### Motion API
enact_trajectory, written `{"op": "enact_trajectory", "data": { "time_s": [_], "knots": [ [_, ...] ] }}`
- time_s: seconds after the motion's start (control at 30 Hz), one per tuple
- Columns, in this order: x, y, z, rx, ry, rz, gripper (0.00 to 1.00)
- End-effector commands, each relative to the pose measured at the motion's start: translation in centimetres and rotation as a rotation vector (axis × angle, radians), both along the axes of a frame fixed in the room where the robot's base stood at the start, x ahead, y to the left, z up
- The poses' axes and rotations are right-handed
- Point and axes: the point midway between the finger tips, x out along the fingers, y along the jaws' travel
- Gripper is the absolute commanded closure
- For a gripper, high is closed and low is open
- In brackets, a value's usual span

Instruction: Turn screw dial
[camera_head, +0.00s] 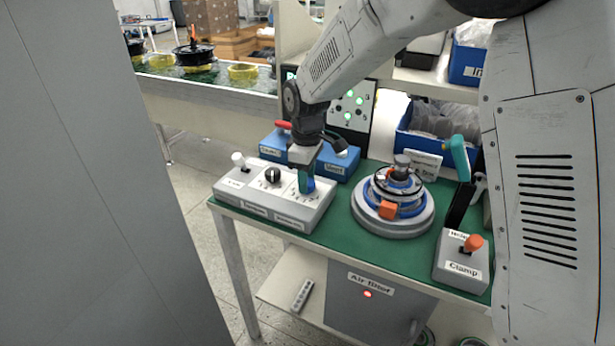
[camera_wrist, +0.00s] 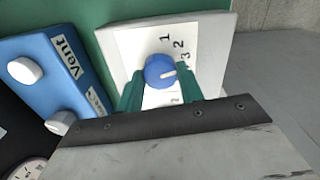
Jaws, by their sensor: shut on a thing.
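The screw dial is a round blue knob (camera_wrist: 159,71) with a white pointer mark, set on a white number plate. Its pointer faces right, slightly below the visible 3. The numbers 1, 2 and 3 show above and right of it; a lower number is partly covered. My gripper (camera_wrist: 158,88) has its green fingers closed on the dial from both sides. In the head view, my gripper (camera_head: 306,184) reaches down onto the right end of the light grey control box (camera_head: 262,207). There the dial is mostly hidden by the fingers.
A black dial (camera_head: 272,175) and a white knob (camera_head: 238,160) sit left of my gripper. A blue box with white knobs (camera_wrist: 57,72), marked Vent, stands close by. The round hub motor fixture (camera_head: 393,217) and the Clamp box (camera_head: 461,262) are to the right.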

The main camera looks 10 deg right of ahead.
Motion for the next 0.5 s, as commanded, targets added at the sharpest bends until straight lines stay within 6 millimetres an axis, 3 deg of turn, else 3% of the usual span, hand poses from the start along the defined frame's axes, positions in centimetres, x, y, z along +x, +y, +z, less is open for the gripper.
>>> {"op": "enact_trajectory", "data": {
  "time_s": [0.5],
  "knots": [
    [0.03, 0.0, 0.06, 0.0, -0.001, -0.287, 0.86]
  ]
}}
